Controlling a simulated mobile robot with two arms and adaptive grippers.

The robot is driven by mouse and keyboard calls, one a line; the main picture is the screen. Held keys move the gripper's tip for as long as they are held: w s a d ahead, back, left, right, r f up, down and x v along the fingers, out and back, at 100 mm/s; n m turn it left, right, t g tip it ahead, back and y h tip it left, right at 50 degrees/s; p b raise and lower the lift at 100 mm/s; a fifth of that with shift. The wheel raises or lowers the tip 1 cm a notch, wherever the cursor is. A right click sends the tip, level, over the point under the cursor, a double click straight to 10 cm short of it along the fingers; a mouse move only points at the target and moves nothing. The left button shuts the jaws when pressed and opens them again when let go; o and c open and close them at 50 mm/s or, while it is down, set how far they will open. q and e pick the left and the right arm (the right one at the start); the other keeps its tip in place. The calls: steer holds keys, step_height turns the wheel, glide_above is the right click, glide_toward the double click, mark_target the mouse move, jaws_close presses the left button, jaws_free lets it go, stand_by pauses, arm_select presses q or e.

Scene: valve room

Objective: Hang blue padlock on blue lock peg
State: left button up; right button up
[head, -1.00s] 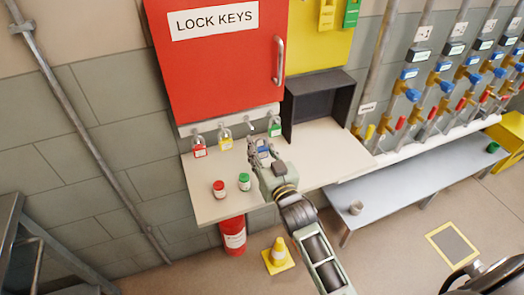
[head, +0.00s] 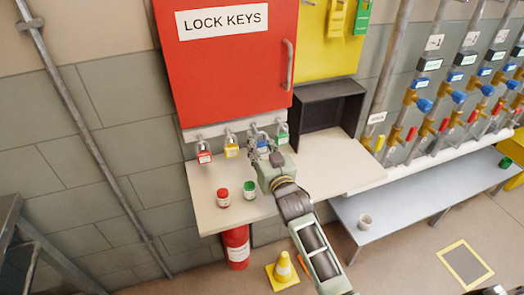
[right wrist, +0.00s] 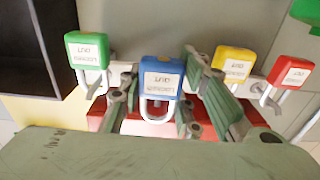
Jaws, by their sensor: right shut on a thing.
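My right gripper (head: 263,143) is shut on the blue padlock (head: 264,147), close to the peg rail under the red cabinet. In the right wrist view the blue padlock (right wrist: 161,78) is between my two fingers, its shackle pointing down in that picture, toward the rail. A green padlock (head: 282,136) hangs on the right; yellow (head: 231,147) and red (head: 204,153) padlocks hang on the left. My left gripper is not in view.
The red LOCK KEYS cabinet (head: 236,75) is above the pegs. Below is a pale shelf (head: 215,212) with a red-capped jar (head: 223,197) and a green-capped jar (head: 250,190). A dark open box (head: 327,110) stands close on the right.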

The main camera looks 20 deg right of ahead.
steer(key=shift+w+f+b, duration=0.25)
steer(key=shift+w+b, duration=0.15)
steer(key=shift+w, duration=0.35)
steer(key=shift+w+f+b, duration=0.2)
steer(key=shift+w+b, duration=0.15)
steer(key=shift+w, duration=0.4)
steer(key=o, duration=1.3)
